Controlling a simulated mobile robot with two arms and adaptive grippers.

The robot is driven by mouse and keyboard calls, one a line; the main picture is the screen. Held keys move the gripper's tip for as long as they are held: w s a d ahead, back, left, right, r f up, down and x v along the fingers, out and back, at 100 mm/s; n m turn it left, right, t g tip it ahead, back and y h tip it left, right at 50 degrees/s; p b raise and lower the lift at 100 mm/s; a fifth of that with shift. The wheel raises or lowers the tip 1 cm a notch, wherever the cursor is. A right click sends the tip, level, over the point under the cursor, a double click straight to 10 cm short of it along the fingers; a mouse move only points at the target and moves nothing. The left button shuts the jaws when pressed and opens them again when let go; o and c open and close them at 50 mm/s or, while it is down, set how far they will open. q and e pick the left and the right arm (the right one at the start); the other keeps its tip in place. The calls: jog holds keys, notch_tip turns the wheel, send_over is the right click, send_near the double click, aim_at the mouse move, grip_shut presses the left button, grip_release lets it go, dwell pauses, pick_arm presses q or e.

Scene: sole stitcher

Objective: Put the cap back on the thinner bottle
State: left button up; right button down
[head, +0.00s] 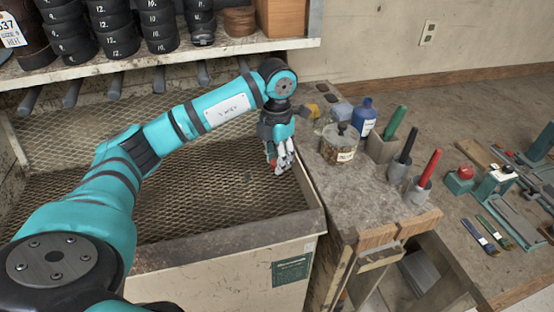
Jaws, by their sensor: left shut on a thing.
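A blue bottle (363,117) with a pale label stands upright at the back of the bench top, behind a clear jar. It is the only bottle that I can make out; its label is too small to read, and I cannot tell whether its top is capped. My left gripper (280,167) points down over the right edge of the mesh-bottomed bin, left of the jar and the bottle and apart from both. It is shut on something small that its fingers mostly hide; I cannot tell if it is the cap. My right gripper is not in view.
The clear jar (340,144) stands between my left gripper and the bottle. Holders with green (394,123), black (407,145) and red (430,168) handles stand to the right. The shelf (180,58) with rolls hangs behind my arm. The bench front is clear.

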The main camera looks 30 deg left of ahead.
pick_arm(q)
jog(key=shift+d, duration=0.1)
jog(key=shift+s+d+m, duration=0.15)
jog(key=shift+d+m, duration=0.1)
jog(key=shift+m, duration=0.35)
jog(key=s+d+m, duration=0.3)
jog(key=m, duration=0.4)
jog(key=s+d+m, duration=0.2)
jog(key=d+m, duration=0.1)
jog(key=m, duration=0.4)
jog(key=s+d+m, duration=0.3)
jog(key=m, duration=0.4)
jog(key=shift+s+d+f, duration=0.2)
jog(key=shift+s+d, duration=0.1)
jog(key=shift+s, duration=0.05)
jog(key=s+d+m, duration=0.3)
jog(key=s+m, duration=0.3)
jog(key=m, duration=0.5)
jog(key=shift+f, duration=0.2)
jog(key=shift+d, duration=0.1)
